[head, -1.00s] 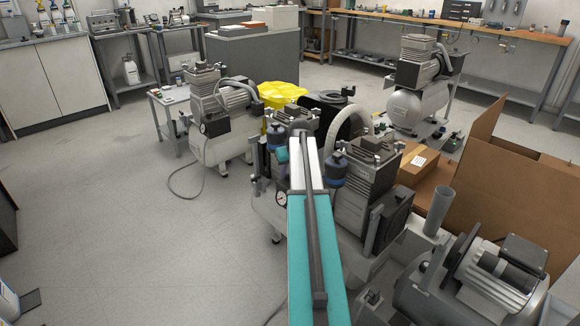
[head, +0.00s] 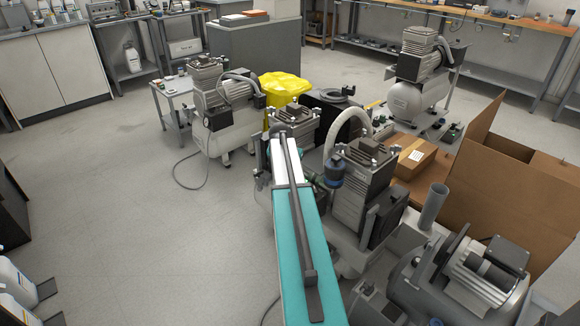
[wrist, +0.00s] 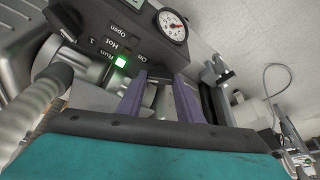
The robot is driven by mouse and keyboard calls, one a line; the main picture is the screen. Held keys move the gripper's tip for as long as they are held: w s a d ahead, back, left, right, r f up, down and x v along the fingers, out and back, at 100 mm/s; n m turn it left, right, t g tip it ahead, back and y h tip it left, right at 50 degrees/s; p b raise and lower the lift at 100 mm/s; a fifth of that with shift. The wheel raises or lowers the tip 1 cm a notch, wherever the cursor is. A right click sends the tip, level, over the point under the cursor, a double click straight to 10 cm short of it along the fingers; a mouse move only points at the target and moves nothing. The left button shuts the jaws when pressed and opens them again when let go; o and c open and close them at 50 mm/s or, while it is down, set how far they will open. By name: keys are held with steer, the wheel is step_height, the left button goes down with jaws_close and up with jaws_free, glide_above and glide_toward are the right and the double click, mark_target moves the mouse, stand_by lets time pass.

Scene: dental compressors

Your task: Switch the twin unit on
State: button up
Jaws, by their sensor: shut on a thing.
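The twin unit (head: 362,188), with two grey motor heads and a curved pale hose, stands in the middle of the head view, partly hidden by my teal and white arm. In the wrist view its dark control panel (wrist: 98,22) carries a round gauge (wrist: 173,26), the words Open, Hot, Run and On, and a green light (wrist: 120,62) lit by Run. My gripper (wrist: 158,80) has its two purple fingers up at the panel's lower edge, beside the word On. It is shut on a small part there, apparently the switch, mostly hidden between the fingers.
Another compressor (head: 225,115) stands behind to the left, and one (head: 412,85) at the back right. A large motor unit (head: 465,275) and an open cardboard box (head: 500,195) crowd the right. A yellow bag (head: 285,88) lies behind.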

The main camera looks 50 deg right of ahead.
steer(key=shift+w+m+g+p, duration=0.1)
steer(key=shift+m+g+p, duration=0.45)
steer(key=shift+m, duration=0.65)
steer(key=o, duration=1.1)
steer(key=shift+a+r, duration=0.1)
steer(key=p+v, duration=0.2)
steer(key=v, duration=1.1)
steer(key=shift+a+r, duration=0.2)
